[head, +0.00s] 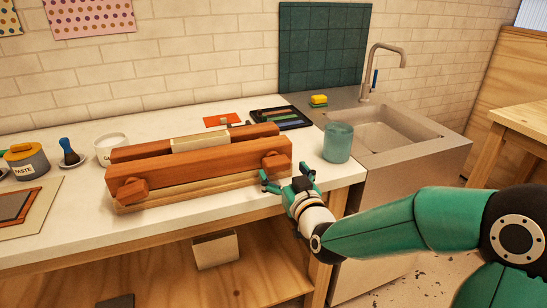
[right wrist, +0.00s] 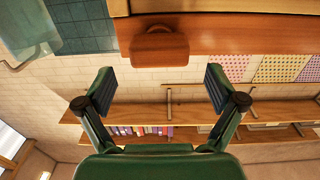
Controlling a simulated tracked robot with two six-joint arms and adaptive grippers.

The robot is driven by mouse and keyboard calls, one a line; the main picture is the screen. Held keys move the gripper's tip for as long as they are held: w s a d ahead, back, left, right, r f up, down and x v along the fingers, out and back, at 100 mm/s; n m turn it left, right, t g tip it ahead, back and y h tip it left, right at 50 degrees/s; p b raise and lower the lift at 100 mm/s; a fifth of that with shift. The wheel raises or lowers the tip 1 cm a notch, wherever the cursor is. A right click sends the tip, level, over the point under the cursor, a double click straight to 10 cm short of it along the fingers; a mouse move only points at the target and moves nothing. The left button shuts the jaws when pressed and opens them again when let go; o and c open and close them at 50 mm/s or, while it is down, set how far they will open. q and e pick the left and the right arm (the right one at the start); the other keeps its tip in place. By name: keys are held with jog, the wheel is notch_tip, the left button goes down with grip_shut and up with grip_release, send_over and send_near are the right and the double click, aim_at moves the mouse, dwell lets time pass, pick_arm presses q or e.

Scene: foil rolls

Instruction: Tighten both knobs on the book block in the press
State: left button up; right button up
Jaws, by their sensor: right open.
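The wooden press (head: 210,166) lies along the white counter, with the pale book block (head: 200,142) between its two reddish-brown beams. The left knob (head: 131,190) and the right knob (head: 275,163) stick out from the front beam. My right gripper (head: 287,177) is open and empty, in front of the press's right end and close to the right knob. In the right wrist view, the right knob (right wrist: 159,48) lies beyond the spread fingers (right wrist: 159,86), roughly centred between them and apart from both. My left gripper is not in view.
A teal glass jar (head: 338,142) stands right of the press, near the sink (head: 380,132). A paste pot (head: 27,160), a brush (head: 70,153) and a white cup (head: 110,148) stand at the left. The counter's front edge (head: 200,237) runs below the press.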

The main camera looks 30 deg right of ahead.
aim_at(279, 165)
jog(key=x, duration=0.5)
jog(key=shift+p, duration=0.3)
